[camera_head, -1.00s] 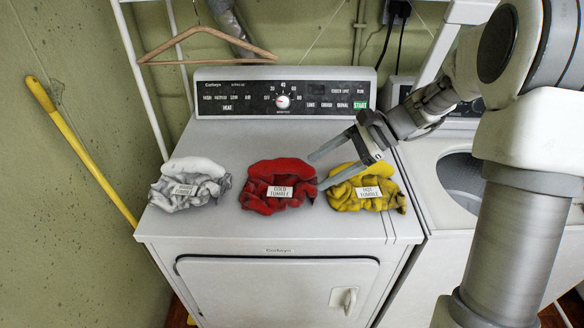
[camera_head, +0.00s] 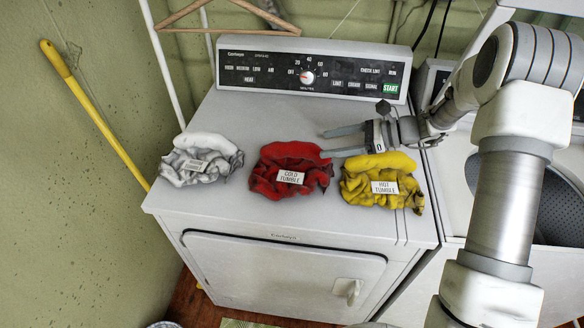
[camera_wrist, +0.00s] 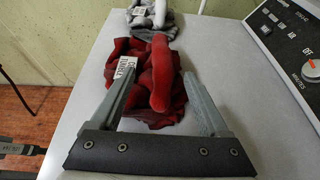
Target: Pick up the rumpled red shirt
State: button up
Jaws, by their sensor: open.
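The rumpled red shirt (camera_head: 290,170) lies in a heap in the middle of the white dryer top, with a white "COLD TUMBLE" label on it. My gripper (camera_head: 322,143) is open and empty, just to the right of the shirt and pointing left at it. In the wrist view the red shirt (camera_wrist: 150,82) lies ahead, and its raised red fold shows between the two fingers of my gripper (camera_wrist: 160,88). I cannot tell whether the fingers touch the cloth.
A grey-white cloth (camera_head: 200,158) lies left of the shirt and a yellow cloth (camera_head: 382,182) right of it, both labelled. The control panel (camera_head: 308,72) rises behind. A wooden hanger (camera_head: 228,18) hangs above.

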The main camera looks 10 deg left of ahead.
aim_at(293, 150)
jog(key=p+x, duration=0.1)
jog(key=x, duration=1)
jog(key=shift+w+d+f, duration=0.1)
jog(key=shift+w+f, duration=0.05)
grip_shut()
